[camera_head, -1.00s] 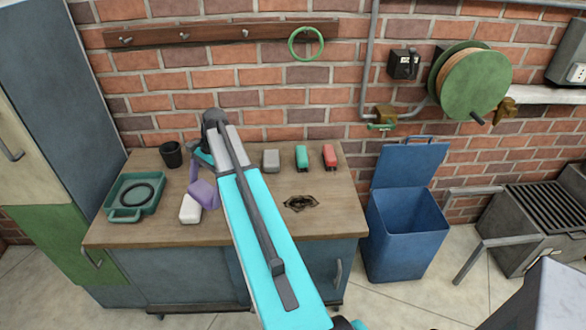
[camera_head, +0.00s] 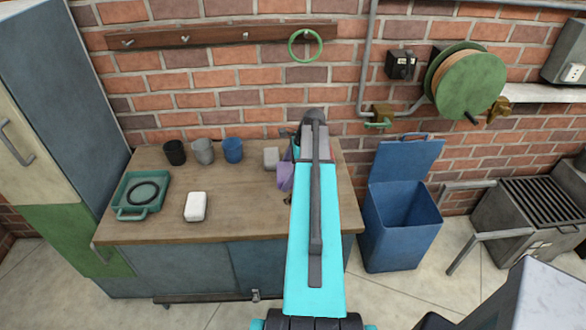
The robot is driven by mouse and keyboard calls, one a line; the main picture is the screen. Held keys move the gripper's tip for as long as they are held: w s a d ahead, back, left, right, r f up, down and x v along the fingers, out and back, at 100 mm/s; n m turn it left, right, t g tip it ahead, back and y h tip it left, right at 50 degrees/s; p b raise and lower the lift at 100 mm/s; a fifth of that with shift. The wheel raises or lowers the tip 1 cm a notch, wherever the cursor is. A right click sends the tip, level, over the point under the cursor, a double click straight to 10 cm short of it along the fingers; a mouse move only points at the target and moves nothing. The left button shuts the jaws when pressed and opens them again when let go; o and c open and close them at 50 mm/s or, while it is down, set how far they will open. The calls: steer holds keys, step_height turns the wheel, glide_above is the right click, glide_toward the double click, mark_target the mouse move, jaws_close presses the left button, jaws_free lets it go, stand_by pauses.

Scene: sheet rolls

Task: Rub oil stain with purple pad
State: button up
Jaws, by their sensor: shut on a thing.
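The purple pad (camera_head: 285,178) shows at the left edge of my arm, over the right part of the wooden worktop (camera_head: 235,220). My gripper (camera_head: 289,160) is shut on it, mostly hidden behind my arm. The oil stain (camera_head: 287,199) is a dark patch on the worktop; only a small edge shows just below the pad, and my arm covers the rest. I cannot tell whether the pad touches the worktop or the stain.
A white block (camera_head: 195,206) and a green tray (camera_head: 121,202) with a black ring lie to the left. Black (camera_head: 174,153), grey (camera_head: 203,151) and blue (camera_head: 232,150) cups and a grey block (camera_head: 271,158) stand behind. A blue bin (camera_head: 402,225) stands right of the bench.

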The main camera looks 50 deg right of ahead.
steer(key=shift+s+d+m, duration=0.4)
steer(key=shift+s+d, duration=0.5)
steer(key=shift+s, duration=0.05)
steer(key=shift+f, duration=0.1)
